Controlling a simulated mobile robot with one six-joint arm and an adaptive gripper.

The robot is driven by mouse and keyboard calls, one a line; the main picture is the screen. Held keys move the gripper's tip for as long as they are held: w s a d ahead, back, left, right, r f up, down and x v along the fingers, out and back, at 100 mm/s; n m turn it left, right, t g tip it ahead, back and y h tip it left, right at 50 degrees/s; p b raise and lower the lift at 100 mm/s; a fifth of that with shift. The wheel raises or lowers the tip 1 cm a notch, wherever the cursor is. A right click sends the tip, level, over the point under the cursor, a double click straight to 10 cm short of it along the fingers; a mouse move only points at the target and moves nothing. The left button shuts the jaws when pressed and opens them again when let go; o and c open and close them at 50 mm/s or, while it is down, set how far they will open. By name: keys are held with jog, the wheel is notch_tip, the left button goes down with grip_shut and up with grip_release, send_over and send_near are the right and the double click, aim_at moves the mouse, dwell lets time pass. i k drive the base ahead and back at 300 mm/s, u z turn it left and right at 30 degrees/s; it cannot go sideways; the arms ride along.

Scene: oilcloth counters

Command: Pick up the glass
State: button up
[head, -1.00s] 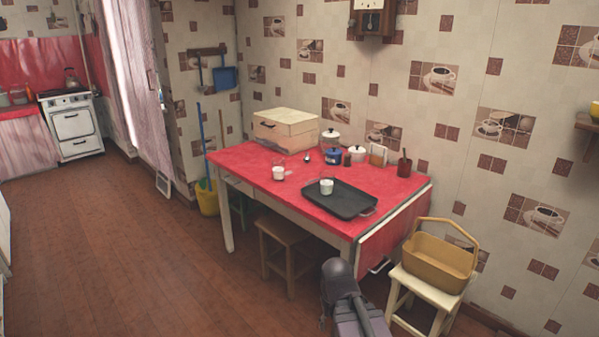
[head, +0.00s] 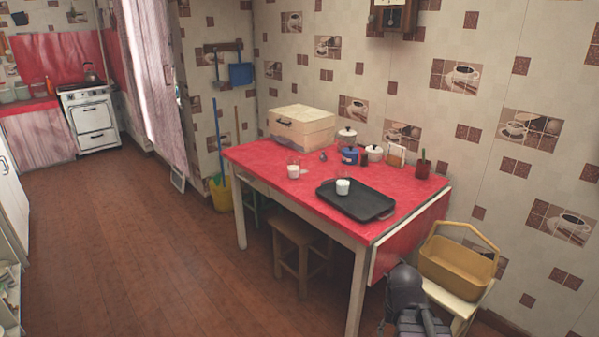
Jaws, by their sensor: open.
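A clear glass with white contents (head: 293,171) stands upright on the red-topped table (head: 262,157), near its front left edge. A second small glass or cup with white contents (head: 343,187) stands on the dark tray (head: 364,208) on the same table. My gripper is not in view. Only a dark part of my arm shows at the bottom right, in front of the table's right end, apart from both glasses in the picture.
A wooden stool (head: 299,250) stands under the table. A yellow basket (head: 457,267) sits on a white stool at right. The left floor is clear.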

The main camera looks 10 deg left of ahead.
aim_at(294, 168)
jog(key=u, duration=0.05)
jog(key=i, duration=1)
jog(key=z, duration=0.05)
